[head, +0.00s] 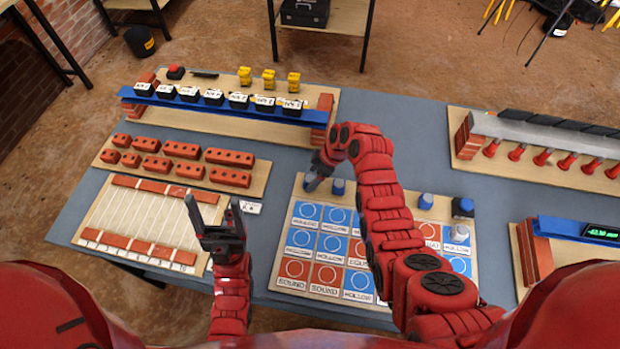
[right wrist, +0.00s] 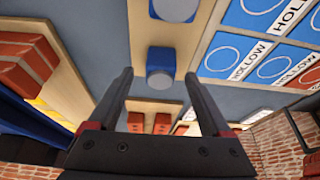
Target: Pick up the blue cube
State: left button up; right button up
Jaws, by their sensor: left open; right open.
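A blue cube (right wrist: 160,60) with a pale round face shows between the fingertips of my right gripper (right wrist: 158,76) in the right wrist view. Gaps show on both sides, and I cannot tell how deep it sits between the fingers. In the head view my right gripper (head: 314,174) is low over the top left corner of the labelled board, partly hiding the cube there. Another blue block (head: 338,187) stands just right of it and also shows at the top of the right wrist view (right wrist: 175,8). My left gripper (head: 213,205) is open and empty over the left board.
The labelled board (head: 284,270) has blue and red squares marked hollow and sound. More blue blocks stand on its right side (head: 462,207). Red bricks (head: 228,157) lie on the boards at left. A blue beam (head: 225,105) with black bins spans the back.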

jog(key=shift+p+x, duration=0.35)
jog(key=shift+x, duration=0.95)
grip_shut()
